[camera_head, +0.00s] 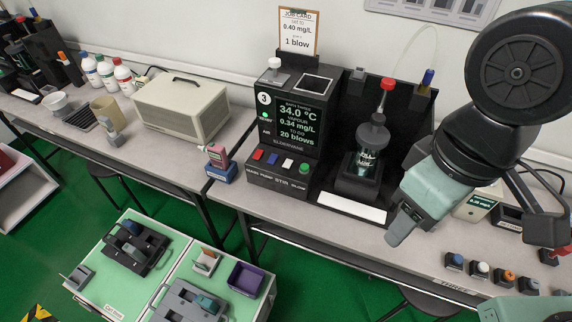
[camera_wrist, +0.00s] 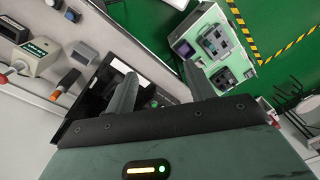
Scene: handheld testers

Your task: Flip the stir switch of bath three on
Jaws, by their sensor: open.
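Bath three (camera_head: 290,130), a black unit with a round "3" badge, stands on the bench in the head view. Its lit screen reads 34.0 °C, 0.34 mg/L and 20 blows. A row of red, blue, white and green controls lies on its sloped front panel (camera_head: 275,183). The printed label "STIR" sits below about the white switch (camera_head: 288,164); its on or off position is too small to tell. My gripper (camera_head: 398,232) hangs right of bath three, in front of the glass vessel's stand, touching nothing visible. In the wrist view its two fingers (camera_wrist: 159,88) are apart and empty.
A glass vessel with a black lid (camera_head: 370,150) stands in a black housing beside bath three. A pink-and-blue handheld tester (camera_head: 219,165) stands left of the panel. A job card (camera_head: 298,32) rises behind. A green-topped cart (camera_head: 185,270) stands in front of the bench.

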